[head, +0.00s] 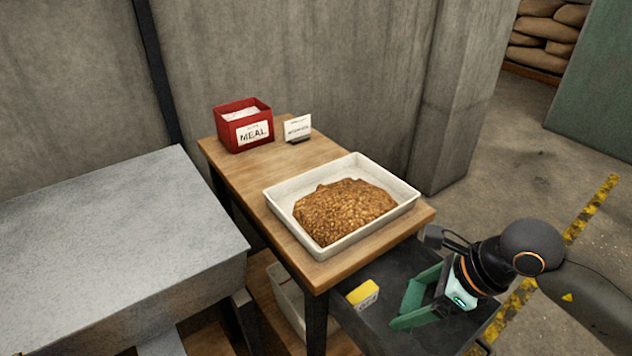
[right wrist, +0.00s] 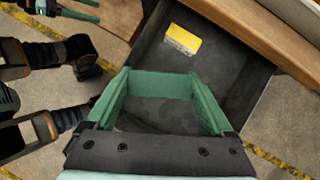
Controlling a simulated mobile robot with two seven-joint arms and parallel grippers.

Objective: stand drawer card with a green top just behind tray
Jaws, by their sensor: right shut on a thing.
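The white tray (head: 372,227) of brown grain sits on the near part of the wooden table. My right gripper (head: 413,298) is over the open dark drawer below the table's right side. Its green fingers are shut on a green panel, the green top of the card (right wrist: 160,86), which spans between the fingertips in the right wrist view. The rest of this card is hidden. A yellow-and-white card (head: 362,294) lies in the drawer, apart from the gripper; it also shows in the right wrist view (right wrist: 183,40). My left gripper (right wrist: 82,9) shows partly at the top left there, fingers apart and empty.
A red MEAL box (head: 243,128) and a small standing white card (head: 297,128) are at the table's far end. Bare wood (head: 262,165) lies between them and the tray. A grey block (head: 110,250) stands left; a concrete wall is behind.

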